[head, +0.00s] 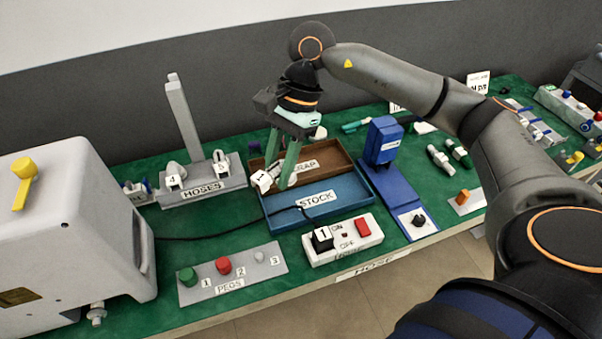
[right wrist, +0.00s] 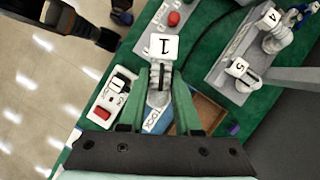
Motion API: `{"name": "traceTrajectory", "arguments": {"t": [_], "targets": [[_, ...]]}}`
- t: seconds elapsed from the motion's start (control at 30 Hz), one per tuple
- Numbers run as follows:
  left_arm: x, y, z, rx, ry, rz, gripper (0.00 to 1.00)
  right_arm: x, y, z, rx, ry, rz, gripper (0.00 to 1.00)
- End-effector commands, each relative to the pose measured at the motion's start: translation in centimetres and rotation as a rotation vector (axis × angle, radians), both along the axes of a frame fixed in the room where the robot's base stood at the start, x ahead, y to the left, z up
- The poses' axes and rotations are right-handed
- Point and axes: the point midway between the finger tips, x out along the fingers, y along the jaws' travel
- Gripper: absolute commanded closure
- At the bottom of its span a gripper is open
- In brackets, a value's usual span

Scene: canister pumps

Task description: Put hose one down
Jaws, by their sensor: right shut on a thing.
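My right gripper (head: 283,160) points down over the brown scrap tray and the blue stock tray in the head view. It is shut on hose one, a grey piece with a white tag marked 1 (head: 262,182). In the right wrist view the tag (right wrist: 163,47) sticks out beyond the green fingers (right wrist: 160,85), with the grey body between them. Whether the hose touches a tray cannot be told. The grey hoses rack (head: 232,182) stands left of the trays, with pieces tagged 4 (head: 174,180) and 5 (head: 221,158). My left gripper is not seen.
The brown scrap tray (head: 340,160) is behind the blue stock tray (head: 358,188). A white switch box (head: 350,243) and a pegs board (head: 265,275) lie in front. A blue press-like device (head: 385,165) stands to the right. A large grey machine (head: 70,220) is at left.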

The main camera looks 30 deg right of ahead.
Motion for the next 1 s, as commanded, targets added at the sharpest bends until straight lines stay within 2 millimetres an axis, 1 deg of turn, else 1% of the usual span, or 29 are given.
{"name": "traceTrajectory", "arguments": {"t": [0.03,0.1,0.47,0.7,0.8,0.9,1.0], "targets": [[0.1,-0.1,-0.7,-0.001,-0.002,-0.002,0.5,0.1,-0.1,-1.0,0.002,0.001,-0.11,1.0],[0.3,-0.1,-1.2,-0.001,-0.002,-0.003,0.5,0.6,-0.2,-1.5,0.004,0.001,-0.274,1.0],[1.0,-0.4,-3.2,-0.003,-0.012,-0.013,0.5,2.6,-1.2,-3.2,0.017,-0.006,-1.051,1.0],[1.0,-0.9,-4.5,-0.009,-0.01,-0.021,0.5,3.8,-2.4,-4.1,0.024,-0.011,-1.569,1.0],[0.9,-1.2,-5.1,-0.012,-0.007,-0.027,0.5,4.2,-3.0,-4.3,0.024,-0.012,-1.76,1.0],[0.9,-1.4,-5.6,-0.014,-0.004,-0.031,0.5,4.5,-3.6,-4.5,0.025,-0.015,-1.912,1.0],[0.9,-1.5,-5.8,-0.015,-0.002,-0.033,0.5,4.6,-4.0,-4.5,0.022,-0.015,-2.012,1.0]]}}
